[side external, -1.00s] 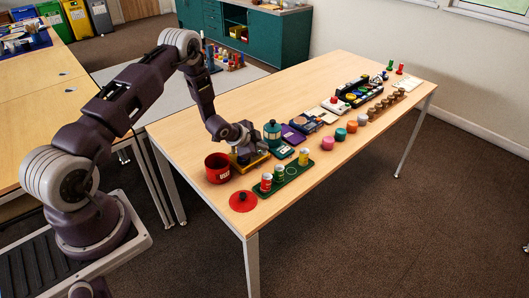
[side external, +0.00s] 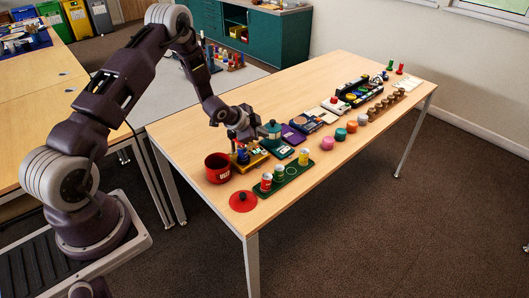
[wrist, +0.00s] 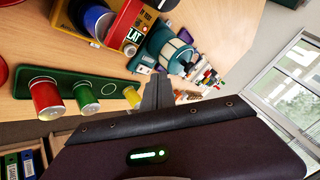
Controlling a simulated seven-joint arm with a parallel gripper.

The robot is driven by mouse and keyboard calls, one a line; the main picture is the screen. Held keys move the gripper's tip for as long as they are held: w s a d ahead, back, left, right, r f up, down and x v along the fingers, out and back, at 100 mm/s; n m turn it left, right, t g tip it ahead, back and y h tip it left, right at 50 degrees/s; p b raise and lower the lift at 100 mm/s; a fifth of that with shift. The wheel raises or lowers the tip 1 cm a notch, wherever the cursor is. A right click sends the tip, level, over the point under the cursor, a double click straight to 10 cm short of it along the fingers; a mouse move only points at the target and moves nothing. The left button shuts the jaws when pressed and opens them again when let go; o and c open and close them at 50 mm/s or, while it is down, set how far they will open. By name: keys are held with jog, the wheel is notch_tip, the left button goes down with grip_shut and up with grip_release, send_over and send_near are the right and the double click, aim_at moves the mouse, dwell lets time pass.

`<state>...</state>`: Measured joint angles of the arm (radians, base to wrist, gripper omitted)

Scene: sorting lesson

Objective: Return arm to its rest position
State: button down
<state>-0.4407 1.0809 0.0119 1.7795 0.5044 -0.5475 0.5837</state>
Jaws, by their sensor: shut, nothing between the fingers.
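My gripper (side external: 248,138) is shut and empty, held just above and behind the row of objects near the left end of the table (side external: 310,98). In the wrist view the closed fingers (wrist: 159,90) show at the middle, beside a green tray (wrist: 112,91) with a red can (wrist: 45,97), a green can (wrist: 84,97) and a yellow can (wrist: 132,97).
A teal lantern-like object (side external: 272,133) is close to my gripper's right. Several blocks and cups line the table to the right. The table's back half is clear.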

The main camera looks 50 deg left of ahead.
jog(key=shift+r, duration=0.1)
dwell(0.5)
jog(key=s+d+r+n+g+y, duration=0.15)
jog(key=s+d+r, duration=0.3)
jog(key=r, duration=0.75)
jog(key=s+d+r+n, duration=0.35)
jog(key=s+r, duration=0.25)
jog(key=r, duration=0.7)
jog(key=s+d+r+n, duration=0.1)
jog(key=s+d, duration=0.2)
jog(key=s, duration=0.6)
jog(key=s+d+r+n+g+h, duration=0.1)
jog(key=s+d, duration=0.3)
jog(key=s, duration=0.5)
jog(key=s+d+r+g+h, duration=0.1)
jog(key=s+d+r, duration=0.2)
jog(key=s, duration=0.7)
jog(key=shift+d+n, duration=0.4)
jog(key=shift+d, duration=0.25)
jog(key=shift+w+h, duration=0.1)
jog(key=shift+h, duration=0.15)
